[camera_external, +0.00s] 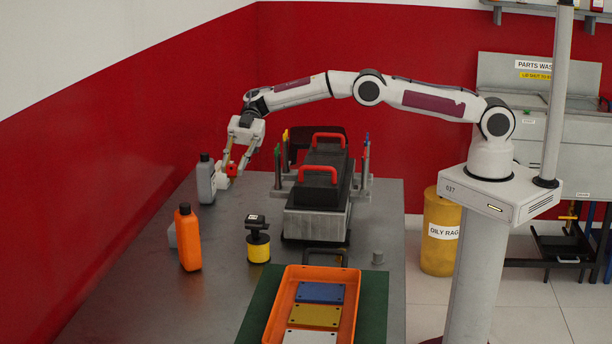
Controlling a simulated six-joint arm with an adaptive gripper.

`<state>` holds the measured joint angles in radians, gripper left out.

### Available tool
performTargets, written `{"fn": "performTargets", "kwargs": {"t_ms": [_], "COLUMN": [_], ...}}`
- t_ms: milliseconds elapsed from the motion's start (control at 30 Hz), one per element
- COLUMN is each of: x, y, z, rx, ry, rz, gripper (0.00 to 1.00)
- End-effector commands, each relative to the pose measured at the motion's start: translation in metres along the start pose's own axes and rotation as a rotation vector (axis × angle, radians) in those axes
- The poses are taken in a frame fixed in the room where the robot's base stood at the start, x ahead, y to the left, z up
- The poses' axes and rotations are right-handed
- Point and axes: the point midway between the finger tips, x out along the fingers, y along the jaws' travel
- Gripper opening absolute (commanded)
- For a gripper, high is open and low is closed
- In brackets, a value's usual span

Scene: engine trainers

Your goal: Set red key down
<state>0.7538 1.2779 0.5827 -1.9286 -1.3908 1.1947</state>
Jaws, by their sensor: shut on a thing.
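My gripper (234,170) reaches down at the far left part of the grey workbench, between a grey bottle and the black engine block. Its fingers are shut on a small red piece, the red key (232,169), at the fingertips. A small whitish part (221,181) shows just below and left of the key. The key's shape is partly hidden by the fingers, and I cannot tell whether it touches the bench.
A grey bottle (206,180) stands close left of my gripper. The engine block (320,185) with red handles and upright rods stands to the right. An orange bottle (188,240), a yellow-black filter (258,242) and an orange tray (272,315) are nearer.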

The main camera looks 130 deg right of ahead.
Motion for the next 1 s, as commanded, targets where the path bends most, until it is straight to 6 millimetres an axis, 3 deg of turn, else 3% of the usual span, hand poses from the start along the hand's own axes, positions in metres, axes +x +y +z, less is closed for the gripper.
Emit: {"fn": "performTargets", "kwargs": {"t_ms": [100, 300, 733, 1000], "x": [-0.011, -0.018, -0.016, -0.004], "y": [0.001, 0.0, 0.0, -0.004], "z": [0.018, 0.03, 0.034, 0.063], "rx": [0.0, 0.001, 0.001, 0.002], "ry": [0.0, 0.0, -0.001, -0.001], "rz": [0.001, 0.001, 0.001, 0.002], "gripper": [0.03, 0.03, 0.03, 0.03]}}
